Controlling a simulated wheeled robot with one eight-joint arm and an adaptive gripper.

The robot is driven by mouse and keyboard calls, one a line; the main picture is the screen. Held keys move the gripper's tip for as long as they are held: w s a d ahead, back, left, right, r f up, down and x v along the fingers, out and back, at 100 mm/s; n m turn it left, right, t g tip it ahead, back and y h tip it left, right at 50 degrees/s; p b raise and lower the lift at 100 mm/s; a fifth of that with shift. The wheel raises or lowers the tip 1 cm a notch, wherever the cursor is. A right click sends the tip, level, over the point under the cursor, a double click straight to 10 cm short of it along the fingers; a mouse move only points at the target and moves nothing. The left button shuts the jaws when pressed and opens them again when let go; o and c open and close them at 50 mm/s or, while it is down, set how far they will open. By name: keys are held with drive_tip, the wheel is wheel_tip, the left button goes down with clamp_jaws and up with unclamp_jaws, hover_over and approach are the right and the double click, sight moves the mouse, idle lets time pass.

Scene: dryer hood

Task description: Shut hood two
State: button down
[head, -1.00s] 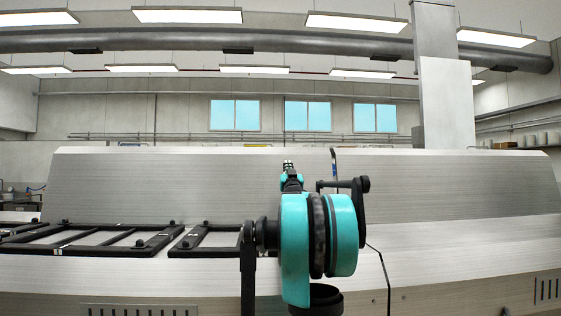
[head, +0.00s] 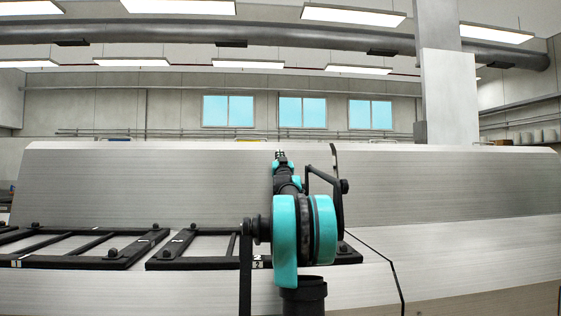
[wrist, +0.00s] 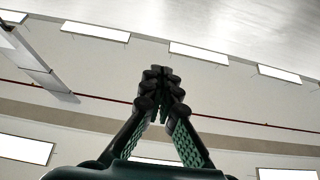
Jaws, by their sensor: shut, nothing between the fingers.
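A long brushed-metal dryer spans the head view. Its left hood panel (head: 150,185) stands up behind black frames, which lie uncovered. One frame (head: 200,264) carries a small label that looks like 2 (head: 257,264), close to my arm. No number shows on the hood panels, and I see no seam in the left panel. My gripper (head: 280,155) is shut and empty, in front of the left panel near its right end and upper edge. In the wrist view the closed fingers (wrist: 160,92) point up toward a metal surface (wrist: 240,25). I cannot tell whether they touch it.
A second frame (head: 75,260), labelled 1, lies to the left. A dark upright strip (head: 336,165) and a black seam divide off the right section (head: 450,185), where no frames show. A grey column (head: 450,95) rises behind it. My arm hides part of the labelled frame.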

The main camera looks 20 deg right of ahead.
drive_tip(key=w+d, duration=0.2)
drive_tip(key=w, duration=0.4)
drive_tip(key=shift+r, duration=0.2)
drive_tip(key=shift+a, duration=0.1)
